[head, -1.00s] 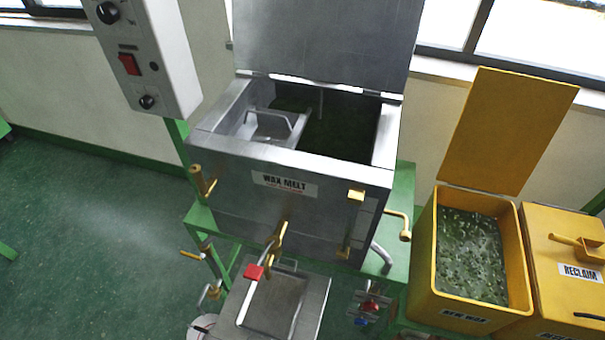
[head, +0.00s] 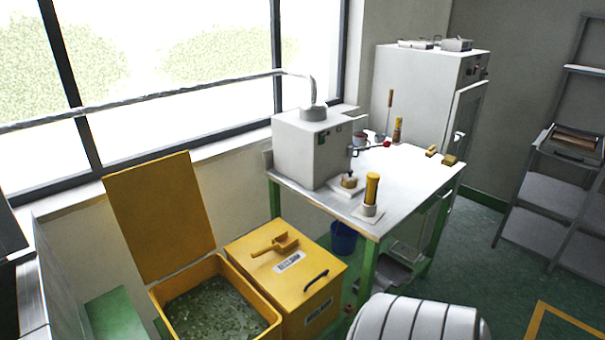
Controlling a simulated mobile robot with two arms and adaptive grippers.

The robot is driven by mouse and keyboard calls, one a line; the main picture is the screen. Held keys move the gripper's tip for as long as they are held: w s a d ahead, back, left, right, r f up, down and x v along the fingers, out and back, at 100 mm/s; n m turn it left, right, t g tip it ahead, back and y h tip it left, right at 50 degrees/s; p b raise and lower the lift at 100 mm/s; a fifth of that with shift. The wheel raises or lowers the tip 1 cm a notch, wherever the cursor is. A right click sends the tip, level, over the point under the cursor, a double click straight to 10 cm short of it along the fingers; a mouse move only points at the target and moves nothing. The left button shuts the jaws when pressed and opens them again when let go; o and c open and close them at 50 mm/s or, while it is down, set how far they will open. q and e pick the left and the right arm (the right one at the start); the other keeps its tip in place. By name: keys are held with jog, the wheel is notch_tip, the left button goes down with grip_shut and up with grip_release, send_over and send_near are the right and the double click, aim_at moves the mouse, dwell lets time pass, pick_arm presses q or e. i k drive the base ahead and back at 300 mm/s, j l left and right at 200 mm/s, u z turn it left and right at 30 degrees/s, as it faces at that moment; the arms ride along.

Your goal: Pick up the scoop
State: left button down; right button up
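The yellow scoop (head: 275,244) lies on the closed lid of the yellow reclaim bin (head: 313,277), near the lid's back left part. Its handle points to the left. Nothing covers it. The bin's lid also carries a white label and a dark handle. Neither my left nor my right gripper shows in the head view.
Left of the reclaim bin, an open yellow bin (head: 265,318) holds green wax pieces, its lid (head: 160,217) raised. A white-topped table (head: 413,176) with a grey machine (head: 312,147) stands behind right. A blue bucket (head: 343,238) is under it. A white ribbed shape fills the bottom right.

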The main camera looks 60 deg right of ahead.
aim_at(282, 244)
jog(key=z, duration=0.4)
jog(key=k+l+z, duration=0.1)
jog(key=z, duration=0.3)
jog(key=l+z, duration=0.2)
jog(key=z, duration=0.2)
jog(key=l+z, duration=0.15)
jog(key=z, duration=0.25)
jog(key=k+j+u, duration=0.15)
jog(key=u, duration=0.35)
jog(key=k+j+u, duration=0.15)
jog(key=j+u, duration=0.2)
jog(key=u, duration=0.15)
jog(key=j+u, duration=0.25)
jog(key=u, duration=0.25)
jog(key=z, duration=1.7)
jog(key=i+l+u, duration=0.2)
jog(key=j, duration=0.1)
